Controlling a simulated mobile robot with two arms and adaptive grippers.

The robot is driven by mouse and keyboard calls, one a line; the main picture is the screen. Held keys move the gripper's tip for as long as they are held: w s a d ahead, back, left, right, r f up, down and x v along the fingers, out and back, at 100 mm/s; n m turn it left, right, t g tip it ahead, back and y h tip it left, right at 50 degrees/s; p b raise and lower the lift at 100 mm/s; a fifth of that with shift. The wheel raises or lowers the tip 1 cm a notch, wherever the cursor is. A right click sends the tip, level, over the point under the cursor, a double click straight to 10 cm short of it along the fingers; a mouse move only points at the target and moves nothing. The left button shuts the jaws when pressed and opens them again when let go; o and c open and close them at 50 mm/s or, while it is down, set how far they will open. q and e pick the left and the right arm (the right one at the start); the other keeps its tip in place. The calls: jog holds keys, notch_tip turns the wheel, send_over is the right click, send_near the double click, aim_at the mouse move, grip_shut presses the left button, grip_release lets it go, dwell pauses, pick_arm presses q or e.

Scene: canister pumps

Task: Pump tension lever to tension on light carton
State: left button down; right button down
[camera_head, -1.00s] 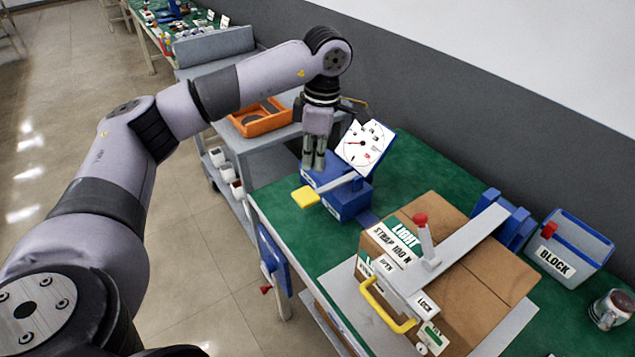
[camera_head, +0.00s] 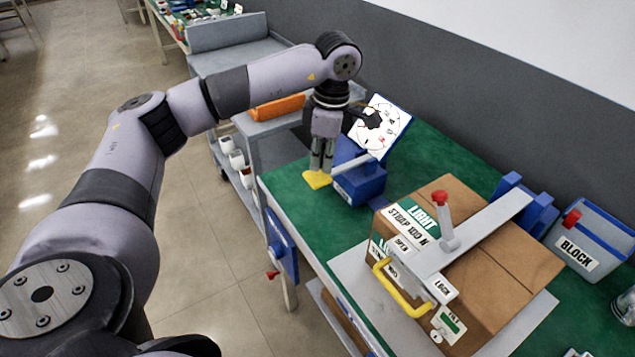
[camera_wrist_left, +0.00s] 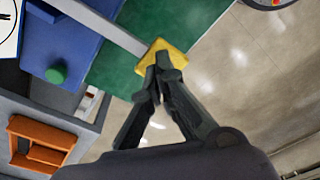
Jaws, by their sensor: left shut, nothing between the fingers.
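The blue tensioner pump (camera_head: 360,184) stands on the green bench top. Its grey lever ends in a yellow paddle (camera_head: 317,180), which also shows in the left wrist view (camera_wrist_left: 152,52). My left gripper (camera_head: 320,170) is shut and empty, pointing down with its fingertips at the paddle; they appear to touch or nearly touch it. The dial gauge (camera_head: 385,125) stands behind, partly hidden by my wrist. The light carton (camera_head: 440,215), labelled "LIGHT STRAP 100 N", sits on a grey plate under a grey strap bar with a red-knobbed post (camera_head: 443,215). My right gripper is out of view.
A yellow handle (camera_head: 400,295) with OPEN and LOCK labels is at the carton's front. A grey cart with an orange tray (camera_head: 277,107) is behind my arm.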

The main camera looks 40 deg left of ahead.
pick_arm(q)
jog(key=shift+f, duration=0.5)
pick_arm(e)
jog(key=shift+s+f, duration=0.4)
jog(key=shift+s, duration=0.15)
